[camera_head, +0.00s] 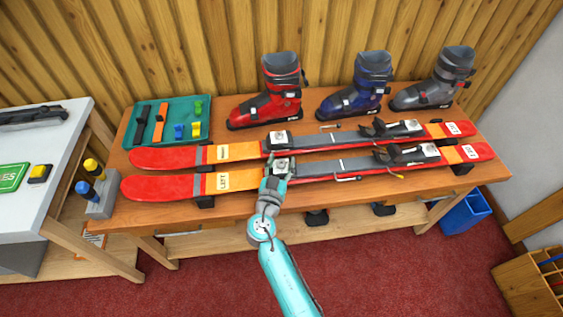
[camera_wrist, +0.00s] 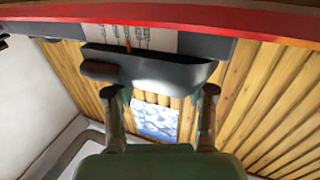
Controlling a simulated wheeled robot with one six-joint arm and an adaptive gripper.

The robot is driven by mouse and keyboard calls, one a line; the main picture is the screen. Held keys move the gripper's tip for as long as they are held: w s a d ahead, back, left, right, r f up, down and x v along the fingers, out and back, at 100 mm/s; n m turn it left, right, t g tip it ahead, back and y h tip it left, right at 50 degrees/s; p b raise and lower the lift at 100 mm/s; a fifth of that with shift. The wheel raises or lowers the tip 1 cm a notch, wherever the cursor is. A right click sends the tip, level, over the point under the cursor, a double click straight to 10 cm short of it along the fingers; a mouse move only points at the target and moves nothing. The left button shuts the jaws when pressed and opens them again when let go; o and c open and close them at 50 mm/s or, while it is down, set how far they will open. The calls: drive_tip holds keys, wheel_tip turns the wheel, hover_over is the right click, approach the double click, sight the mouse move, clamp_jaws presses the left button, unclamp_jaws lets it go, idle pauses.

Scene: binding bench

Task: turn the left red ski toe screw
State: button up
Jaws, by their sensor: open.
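The left red ski (camera_head: 160,187) is the nearer of two red and orange skis on the bench, with a "LEFT" label on its orange part. Its toe binding (camera_head: 281,163) sits near mid-ski, partly covered by my gripper (camera_head: 274,181). In the wrist view the ski's red edge (camera_wrist: 240,18) crosses the top, with a dark grey housing (camera_wrist: 150,70), apparently the toe piece, below it. My gripper (camera_wrist: 162,95) is open, fingers apart and empty, close to the housing; I cannot tell whether they touch. I cannot make out the toe screw clearly.
The right ski (camera_head: 165,156) lies just behind. Red (camera_head: 265,105), blue (camera_head: 352,100) and grey (camera_head: 432,92) boots stand at the back of the bench. A teal tray (camera_head: 185,143) is at the back left, and a grey holder with screwdrivers (camera_head: 100,206) at the front left.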

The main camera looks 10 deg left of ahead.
drive_tip(key=shift+w, duration=0.1)
clamp_jaws()
drive_tip(key=shift+d, duration=0.1)
drive_tip(key=shift+y, duration=0.3)
drive_tip(key=n+y, duration=0.2)
drive_tip(key=shift+f+y, duration=0.1)
drive_tip(key=shift+y, duration=0.3)
drive_tip(key=n+y, duration=0.1)
drive_tip(key=y, duration=0.1)
drive_tip(key=shift+f+n+g+y, duration=0.1)
drive_tip(key=shift+n+g+y, duration=0.2)
drive_tip(key=shift+g, duration=0.1)
drive_tip(key=shift+n+y, duration=0.4)
